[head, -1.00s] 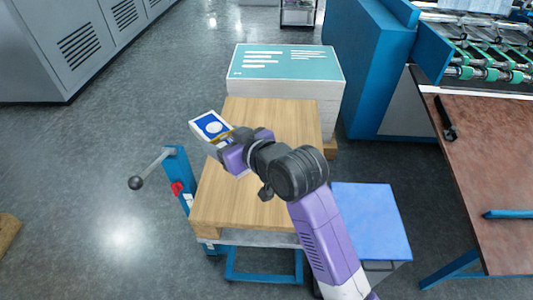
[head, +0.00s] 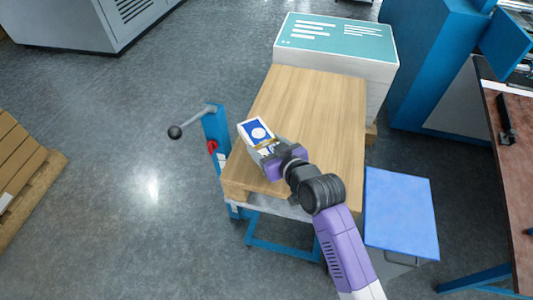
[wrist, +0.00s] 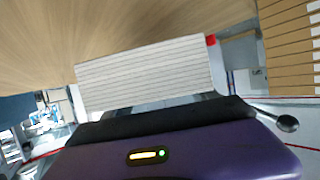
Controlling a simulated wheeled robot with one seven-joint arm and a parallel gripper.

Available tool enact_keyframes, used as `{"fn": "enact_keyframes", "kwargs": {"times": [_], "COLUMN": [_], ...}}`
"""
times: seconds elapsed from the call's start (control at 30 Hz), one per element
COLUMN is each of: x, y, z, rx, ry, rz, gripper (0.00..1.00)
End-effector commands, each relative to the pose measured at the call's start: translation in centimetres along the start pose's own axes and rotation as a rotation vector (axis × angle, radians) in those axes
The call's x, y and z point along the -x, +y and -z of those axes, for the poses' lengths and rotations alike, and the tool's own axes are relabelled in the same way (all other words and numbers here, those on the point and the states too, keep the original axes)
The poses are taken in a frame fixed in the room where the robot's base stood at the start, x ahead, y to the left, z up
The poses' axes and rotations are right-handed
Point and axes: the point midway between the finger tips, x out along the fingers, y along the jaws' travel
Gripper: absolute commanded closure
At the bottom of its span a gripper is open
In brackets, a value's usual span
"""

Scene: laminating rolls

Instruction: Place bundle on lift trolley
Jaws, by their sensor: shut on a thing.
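The bundle (head: 256,131), a small stack with a blue and white top and a pale circle on it, is held in my gripper (head: 270,148). In the wrist view the bundle (wrist: 145,73) shows its layered paper edge close to the jaws. My gripper is shut on it. The lift trolley (head: 216,128) has a blue frame, a lever with a black knob and a wooden top (head: 312,105). In the head view the bundle appears over the left part of the wooden top. I cannot tell whether it touches the wood.
A large stack with a teal printed top (head: 335,38) stands behind the trolley. A wooden pallet (head: 28,160) lies at the far left. Blue machinery (head: 430,70) is at the back right. Most of the wooden top is bare.

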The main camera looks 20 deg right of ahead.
Motion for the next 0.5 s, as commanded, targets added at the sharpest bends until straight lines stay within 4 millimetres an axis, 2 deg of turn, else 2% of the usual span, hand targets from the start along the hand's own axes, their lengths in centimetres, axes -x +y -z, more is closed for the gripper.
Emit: {"fn": "enact_keyframes", "kwargs": {"times": [0.1, 0.2, 0.5], "x": [-0.8, -1.2, -1.3], "y": [0.0, 0.0, 0.0], "z": [-2.0, -3.0, -3.2], "rx": [-0.003, -0.001, -0.001], "ry": [-0.004, -0.003, 0.001], "rz": [0.001, 0.0, 0.0], "gripper": [0.9, 0.9, 0.9]}}
